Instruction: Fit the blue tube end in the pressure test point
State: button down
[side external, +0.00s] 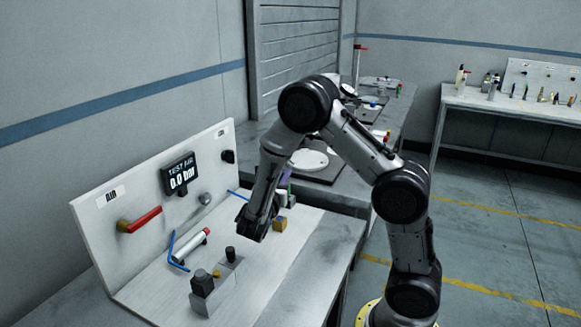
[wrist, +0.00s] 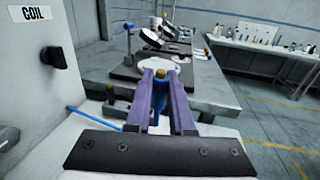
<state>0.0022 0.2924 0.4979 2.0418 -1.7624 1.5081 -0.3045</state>
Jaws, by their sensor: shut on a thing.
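In the wrist view my gripper (wrist: 160,76) has two purple fingers shut on an upright blue piece, the blue tube end (wrist: 157,102). A brass-coloured tip (wrist: 159,74) shows at the fingertips; I cannot tell whether it belongs to the tube. A thin blue length of tube (wrist: 95,118) runs off to the left, also seen in the side view (side external: 238,195). In the side view my arm hides most of the gripper; a bit of purple finger (side external: 286,180) shows. The pressure test point cannot be picked out with certainty.
An upright panel (side external: 95,225) carries a display (side external: 180,174) reading 0.0 bar, a red lever (side external: 140,219) and knobs. On the board are a grey block (side external: 215,287) with black knobs, a white-and-red cylinder (side external: 190,246), a bent blue tube (side external: 172,252) and a yellowish block (side external: 280,223).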

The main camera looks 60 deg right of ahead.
jog(key=shift+w+a+f, duration=0.3)
jog(key=shift+a, duration=0.05)
jog(key=shift+f, duration=2.9)
jog(key=shift+f, duration=1.95)
jog(key=c, duration=0.7)
grip_release()
